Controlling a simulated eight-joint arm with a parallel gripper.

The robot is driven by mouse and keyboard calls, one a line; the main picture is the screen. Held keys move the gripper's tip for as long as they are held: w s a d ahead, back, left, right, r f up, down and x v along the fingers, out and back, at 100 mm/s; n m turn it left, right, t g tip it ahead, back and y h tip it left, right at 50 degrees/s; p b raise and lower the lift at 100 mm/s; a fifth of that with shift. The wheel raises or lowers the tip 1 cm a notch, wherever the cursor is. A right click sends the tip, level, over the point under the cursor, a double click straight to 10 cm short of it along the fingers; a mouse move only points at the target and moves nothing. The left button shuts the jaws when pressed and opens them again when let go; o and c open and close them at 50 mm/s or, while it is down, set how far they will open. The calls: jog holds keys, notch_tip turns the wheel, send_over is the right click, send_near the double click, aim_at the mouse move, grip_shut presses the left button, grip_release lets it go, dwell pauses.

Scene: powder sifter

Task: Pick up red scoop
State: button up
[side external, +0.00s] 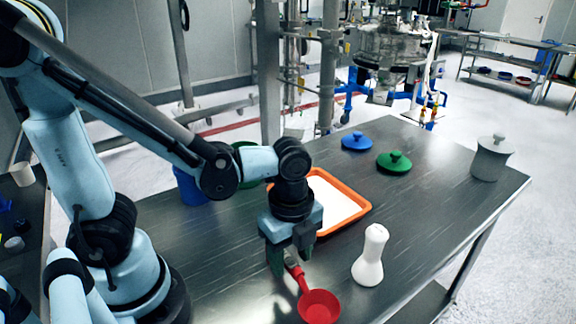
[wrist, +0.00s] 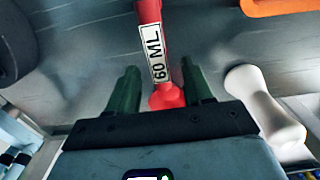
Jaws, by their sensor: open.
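The red scoop (side external: 319,305) lies on the metal table near its front edge, with its bowl toward the front and its handle running back to my gripper (side external: 290,260). The fingers are open, one on each side of the handle, with gaps showing. Whether the fingertips touch the table cannot be told.
A white bottle-shaped object (side external: 370,258) stands close to the right of the scoop. An orange-rimmed tray (side external: 357,198) lies behind my gripper. Blue (side external: 356,141) and green (side external: 394,162) lids and a grey lidded container (side external: 490,160) sit farther back.

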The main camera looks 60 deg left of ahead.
jog(key=shift+f, duration=1.15)
grip_shut()
